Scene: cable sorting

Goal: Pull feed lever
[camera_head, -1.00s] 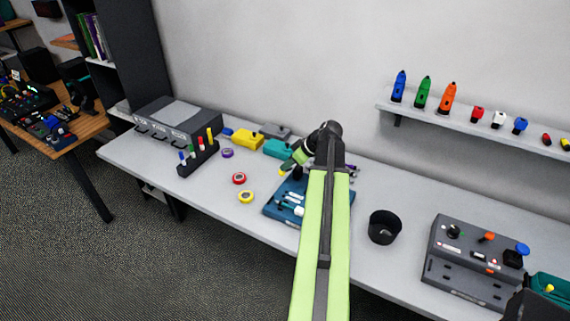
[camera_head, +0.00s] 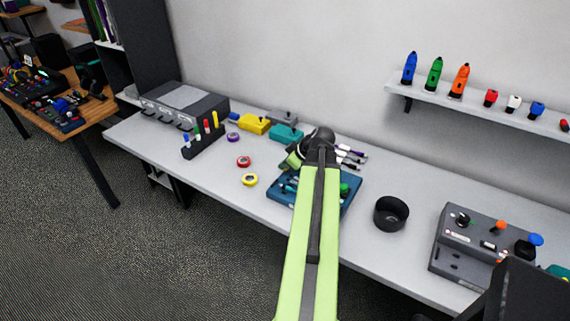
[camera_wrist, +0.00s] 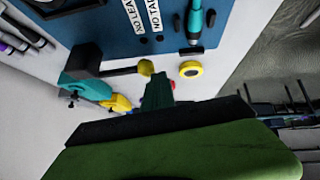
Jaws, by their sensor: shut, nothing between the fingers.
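In the wrist view, a dark bar with a yellow ball knob (camera_wrist: 146,67) extends from beside a teal block (camera_wrist: 84,62). It looks like a lever, but I cannot confirm that it is the feed lever. A teal block also shows at the back of the bench in the head view (camera_head: 285,132). My gripper (camera_wrist: 158,82) is shut and empty. In the wrist view its tips appear just below the yellow knob; I cannot tell whether they touch it. In the head view my arm hides the fingertips and the knob.
A blue board (camera_head: 352,200) with tools lies under my arm. Yellow tape (camera_head: 250,180) and red tape (camera_head: 243,161) lie left of it. A black cup (camera_head: 391,213) and a grey control box (camera_head: 470,262) stand right. A pen rack (camera_head: 203,140) stands left.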

